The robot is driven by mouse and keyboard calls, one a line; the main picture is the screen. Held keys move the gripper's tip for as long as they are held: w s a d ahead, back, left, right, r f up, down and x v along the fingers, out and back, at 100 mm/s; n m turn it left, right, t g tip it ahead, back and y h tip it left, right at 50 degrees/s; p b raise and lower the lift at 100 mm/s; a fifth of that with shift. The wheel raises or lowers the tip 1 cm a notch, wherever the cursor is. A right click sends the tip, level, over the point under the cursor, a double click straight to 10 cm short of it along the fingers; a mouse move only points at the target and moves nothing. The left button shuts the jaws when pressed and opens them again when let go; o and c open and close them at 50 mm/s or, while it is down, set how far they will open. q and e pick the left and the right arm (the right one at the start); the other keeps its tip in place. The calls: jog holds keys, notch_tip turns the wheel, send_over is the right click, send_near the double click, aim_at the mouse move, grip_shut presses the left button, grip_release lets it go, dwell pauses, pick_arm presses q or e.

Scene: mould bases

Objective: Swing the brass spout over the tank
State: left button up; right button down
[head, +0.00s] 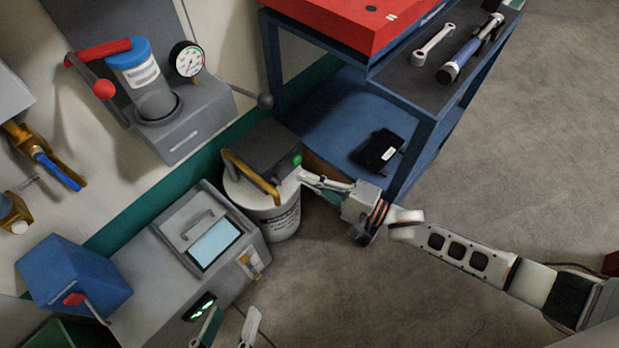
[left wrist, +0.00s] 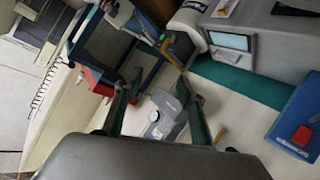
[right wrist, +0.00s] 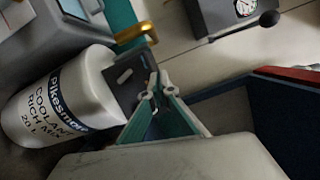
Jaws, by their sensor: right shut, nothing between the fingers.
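The brass spout (head: 250,178) is a bent yellow tube on the dark pump head (head: 262,146), above a white coolant drum (head: 280,222). In the head view it runs down and right across the drum's top. The right wrist view shows part of the spout (right wrist: 135,33) beyond the pump head. My right gripper (head: 304,178) is shut and empty, close against the pump head's side, near its green button (head: 297,160); contact is unclear. My left gripper (head: 228,332) is open and empty at the bottom of the head view, below the grey tank-like unit (head: 165,265).
The grey unit carries a lit screen (head: 214,243) and a handled lid. A blue box (head: 72,275) with a red lever stands left. A blue cart (head: 420,140) with a red case (head: 340,20) stands behind my right arm. Open floor (head: 520,150) lies right.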

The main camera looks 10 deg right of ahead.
aim_at(250, 175)
pick_arm(q)
jog(key=d+n+b, duration=0.2)
jog(key=n, duration=0.1)
jog(key=shift+s+d+f, duration=0.1)
jog(key=shift+s+d, duration=0.2)
pick_arm(e)
jog(key=a, duration=0.2)
jog(key=w+a, duration=0.1)
jog(key=a, duration=0.2)
jog(key=w+a+r, duration=0.1)
jog(key=a, duration=0.2)
pick_arm(q)
jog(key=shift+a, duration=0.1)
pick_arm(e)
jog(key=shift+a, duration=0.1)
